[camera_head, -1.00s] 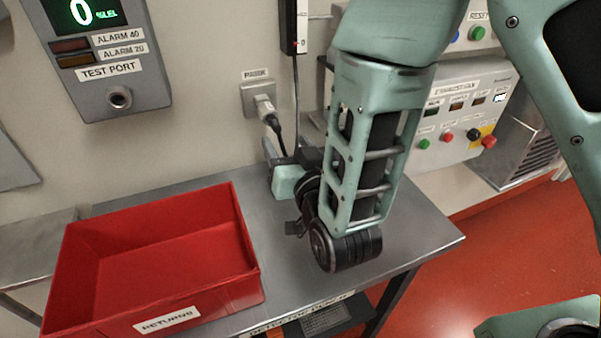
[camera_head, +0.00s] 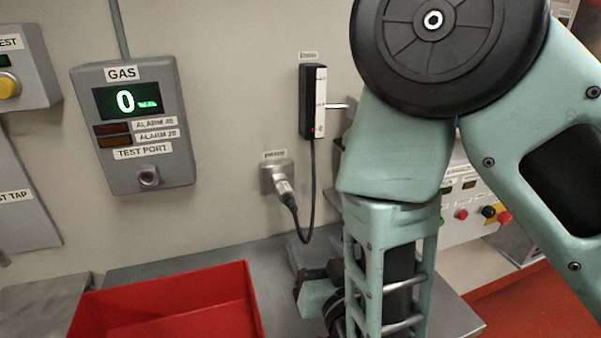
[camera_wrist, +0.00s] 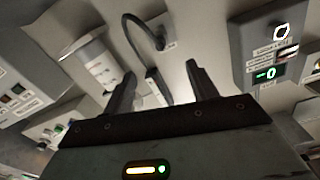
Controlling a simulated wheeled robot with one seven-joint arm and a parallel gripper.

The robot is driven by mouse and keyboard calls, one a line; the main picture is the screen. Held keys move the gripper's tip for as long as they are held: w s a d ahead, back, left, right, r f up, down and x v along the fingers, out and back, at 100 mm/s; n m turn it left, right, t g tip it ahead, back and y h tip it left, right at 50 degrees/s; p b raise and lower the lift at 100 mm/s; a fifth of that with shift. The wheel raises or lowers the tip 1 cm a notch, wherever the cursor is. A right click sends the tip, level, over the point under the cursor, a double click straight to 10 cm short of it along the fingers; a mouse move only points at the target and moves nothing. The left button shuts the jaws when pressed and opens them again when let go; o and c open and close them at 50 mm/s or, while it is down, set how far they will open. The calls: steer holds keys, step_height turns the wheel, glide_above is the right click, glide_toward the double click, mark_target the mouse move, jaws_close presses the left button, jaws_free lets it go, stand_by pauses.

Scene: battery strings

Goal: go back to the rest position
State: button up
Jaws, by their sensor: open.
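My gripper (camera_wrist: 161,69) is open in the wrist view, its two dark fingers spread wide apart with nothing held between them. Beyond the fingers, a black cable (camera_wrist: 133,37) curves across the wall. In the head view my arm covers the right of the picture. The wrist end hangs low over the steel bench (camera_head: 275,262), and a small part of the gripper shows at its left; the fingers are mostly hidden there.
A red tray (camera_head: 247,290) stands on the bench at left. A gas panel (camera_head: 135,165), a black wall unit (camera_head: 309,100) and a plugged-in cable at a wall socket (camera_head: 270,178) are behind. A control panel (camera_head: 470,200) is partly hidden by my arm.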

steer(key=s+n+g, duration=0.4)
steer(key=s+g, duration=0.3)
steer(key=g, duration=0.5)
steer(key=s+d+r+n+g+h, duration=0.3)
steer(key=s+d+g+h, duration=0.1)
steer(key=s+d, duration=0.6)
steer(key=shift+s+r+g, duration=0.15)
steer(key=shift+r+g, duration=0.15)
steer(key=shift+g, duration=0.4)
